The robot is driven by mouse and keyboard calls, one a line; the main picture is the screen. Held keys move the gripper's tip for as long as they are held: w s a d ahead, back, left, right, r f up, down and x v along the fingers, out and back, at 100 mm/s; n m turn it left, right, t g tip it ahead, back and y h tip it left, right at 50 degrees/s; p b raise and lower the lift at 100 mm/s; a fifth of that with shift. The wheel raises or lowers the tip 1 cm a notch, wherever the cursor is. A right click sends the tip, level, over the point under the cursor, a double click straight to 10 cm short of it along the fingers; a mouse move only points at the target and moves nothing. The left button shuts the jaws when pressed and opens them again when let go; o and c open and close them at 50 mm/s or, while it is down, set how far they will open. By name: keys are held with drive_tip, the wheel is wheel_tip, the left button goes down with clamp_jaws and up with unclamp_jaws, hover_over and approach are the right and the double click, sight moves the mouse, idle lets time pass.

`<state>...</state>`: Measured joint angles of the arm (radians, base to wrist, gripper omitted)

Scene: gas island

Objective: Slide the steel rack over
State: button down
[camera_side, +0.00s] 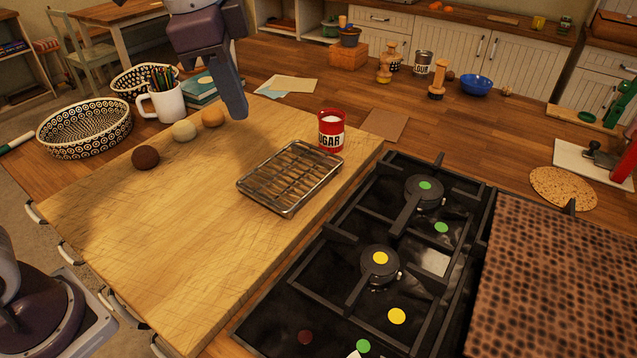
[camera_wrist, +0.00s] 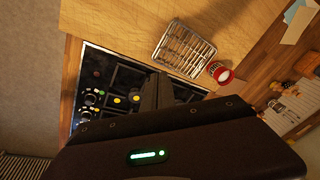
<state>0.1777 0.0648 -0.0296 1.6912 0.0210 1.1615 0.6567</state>
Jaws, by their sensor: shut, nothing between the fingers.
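The steel rack (camera_side: 291,178) is a small wire rack with a rectangular frame. It lies flat on the wooden board (camera_side: 130,240), near the board's right edge beside the stove. It also shows in the wrist view (camera_wrist: 183,48), lying on the board. My gripper (camera_side: 236,112) is shut and empty, above the far part of the board, up and left of the rack and apart from it. In the wrist view the gripper's dark fingers (camera_wrist: 158,92) show over the stove, below the rack in the picture.
A red sugar tin (camera_side: 331,132) stands close behind the rack. The gas stove (camera_side: 440,262) with black grates is to the right. Several small balls (camera_side: 184,130), a white mug (camera_side: 168,101) and patterned baskets (camera_side: 84,128) are at the left. The board's near-left part is clear.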

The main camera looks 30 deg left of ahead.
drive_tip(key=w+d+f+m+g, duration=0.3)
drive_tip(key=w+d+f+m, duration=0.5)
drive_tip(key=w+d+f, duration=0.3)
drive_tip(key=f, duration=0.6)
drive_tip(key=a+f, duration=0.1)
drive_tip(key=f, duration=0.3)
drive_tip(key=shift+w+f, duration=0.1)
drive_tip(key=shift+w, duration=0.25)
drive_tip(key=shift+a+f, duration=0.15)
drive_tip(key=shift+a, duration=1.85)
drive_tip(key=a, duration=1.7)
drive_tip(key=shift+w, duration=0.15)
drive_tip(key=shift+d, duration=0.1)
